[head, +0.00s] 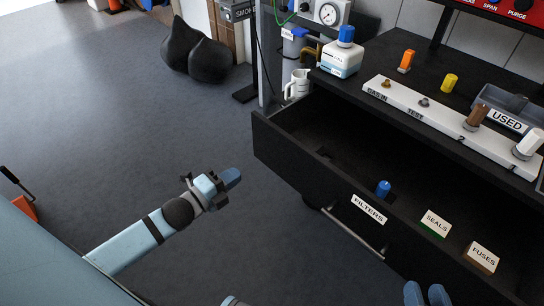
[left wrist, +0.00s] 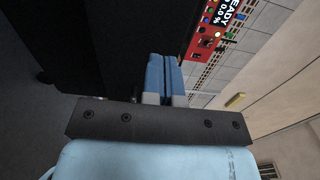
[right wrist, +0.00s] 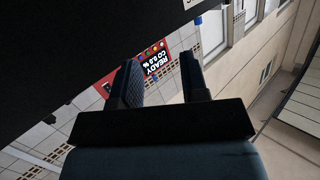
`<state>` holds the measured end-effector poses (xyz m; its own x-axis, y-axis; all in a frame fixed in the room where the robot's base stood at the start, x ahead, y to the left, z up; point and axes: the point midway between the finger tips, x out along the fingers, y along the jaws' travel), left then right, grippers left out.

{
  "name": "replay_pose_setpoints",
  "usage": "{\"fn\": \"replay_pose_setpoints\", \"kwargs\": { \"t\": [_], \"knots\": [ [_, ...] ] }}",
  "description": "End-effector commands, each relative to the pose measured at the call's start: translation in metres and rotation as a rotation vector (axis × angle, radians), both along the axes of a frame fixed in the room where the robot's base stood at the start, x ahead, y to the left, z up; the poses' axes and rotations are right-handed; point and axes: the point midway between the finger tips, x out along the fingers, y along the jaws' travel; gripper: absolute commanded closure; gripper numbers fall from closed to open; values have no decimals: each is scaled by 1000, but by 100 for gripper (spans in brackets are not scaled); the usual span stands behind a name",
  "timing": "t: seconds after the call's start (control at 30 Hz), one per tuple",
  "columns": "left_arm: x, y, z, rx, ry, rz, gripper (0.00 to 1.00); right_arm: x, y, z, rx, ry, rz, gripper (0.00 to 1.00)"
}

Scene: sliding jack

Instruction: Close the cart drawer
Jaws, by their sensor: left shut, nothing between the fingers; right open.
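The black cart drawer (head: 275,140) is pulled out from under the black worktop. Its front carries a FILTERS label (head: 368,209) and a bar handle (head: 352,232). A blue cylinder (head: 383,188), a SEALS box (head: 436,223) and a FUSES box (head: 482,257) show at the drawer, seemingly inside behind its front. My left gripper (head: 232,177) is shut and empty, out in front of the drawer and apart from it; its closed fingers show in the left wrist view (left wrist: 164,78). My right gripper (head: 427,293) is open and empty at the bottom edge, near the drawer front; its parted fingers show in the right wrist view (right wrist: 162,82).
The worktop (head: 380,68) holds a white labelled rack (head: 440,118), a blue-capped bottle (head: 342,55), small orange and yellow parts and a USED bin (head: 505,110). A white jug (head: 298,85) stands beside the cart. Black bags (head: 195,50) lie farther back. The left floor is mostly clear.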

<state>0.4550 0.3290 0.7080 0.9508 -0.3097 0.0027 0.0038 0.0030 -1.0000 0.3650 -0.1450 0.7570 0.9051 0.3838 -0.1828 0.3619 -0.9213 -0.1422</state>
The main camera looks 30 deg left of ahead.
Motion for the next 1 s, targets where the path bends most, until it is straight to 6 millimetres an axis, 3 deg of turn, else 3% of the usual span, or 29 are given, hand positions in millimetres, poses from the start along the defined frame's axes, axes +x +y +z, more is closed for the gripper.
{"fn": "replay_pose_setpoints", "kwargs": {
  "t": [0.6,0.8,1.0],
  "knots": [
    [105,-34,-1,-3,0,0,100,5,18,44,132,-212,43,59],
    [122,-40,-1,-3,3,0,100,3,22,55,166,-257,56,59],
    [126,-42,0,-2,3,0,100,1,23,65,180,-282,59,59]
  ]
}}
